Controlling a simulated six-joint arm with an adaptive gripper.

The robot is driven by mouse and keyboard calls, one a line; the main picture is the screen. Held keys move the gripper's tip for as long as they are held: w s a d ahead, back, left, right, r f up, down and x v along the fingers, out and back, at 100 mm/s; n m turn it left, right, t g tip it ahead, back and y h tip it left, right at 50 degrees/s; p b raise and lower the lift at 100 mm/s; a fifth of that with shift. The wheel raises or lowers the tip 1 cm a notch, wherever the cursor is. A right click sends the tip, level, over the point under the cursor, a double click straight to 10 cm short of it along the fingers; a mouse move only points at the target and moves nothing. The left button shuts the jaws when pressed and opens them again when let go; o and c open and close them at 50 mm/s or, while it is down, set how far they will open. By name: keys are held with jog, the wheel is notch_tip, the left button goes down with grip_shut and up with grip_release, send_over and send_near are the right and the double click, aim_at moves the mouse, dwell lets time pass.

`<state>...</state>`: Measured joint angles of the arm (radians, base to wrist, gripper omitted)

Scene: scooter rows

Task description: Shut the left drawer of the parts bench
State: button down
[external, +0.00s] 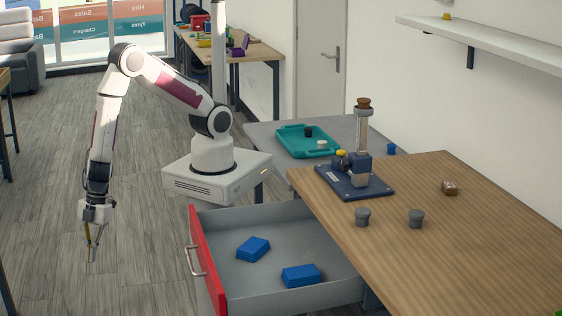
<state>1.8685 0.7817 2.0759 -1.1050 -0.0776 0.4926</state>
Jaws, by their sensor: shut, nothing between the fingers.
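The drawer (282,221) of the parts bench (480,270) stands pulled out, with a red front (209,262) and a silver handle (192,262) on its left side. Its grey tray holds two blue blocks, one near the middle (253,249) and one nearer the front edge (301,275). My gripper (92,255) hangs pointing down, to the left of the red front and apart from it. Its fingers are close together and hold nothing.
On the wooden top stand a dark blue fixture (352,182) with a tall post, two grey cups (362,217) (416,218) and a small brown item (450,187). A teal tray (293,150) lies on a grey table behind. The floor between my gripper and the drawer looks clear.

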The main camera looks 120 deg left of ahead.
notch_tip(320, 180, down, 8)
jog(key=s+a+m+t, duration=0.1)
jog(key=s+a+t, duration=0.1)
jog(key=t, duration=0.1)
jog(key=w+a+f+m+t+h, duration=0.1)
jog(key=w+a+f+m+t, duration=0.1)
jog(key=w+a+f+t, duration=0.3)
jog(key=w+a+r+t+y, duration=0.2)
jog(key=a+r+t, duration=0.3)
jog(key=r, duration=0.3)
jog(key=w+a+r+t+y, duration=0.2)
jog(key=w+a+r+t, duration=0.2)
jog(key=r, duration=0.4)
jog(key=shift+w+a+m+t+y, duration=0.4)
jog(key=shift+a+t, duration=0.2)
jog(key=shift+a, duration=0.05)
jog(key=w+a, duration=0.2)
jog(key=w, duration=1)
jog(key=shift+w+a, duration=0.4)
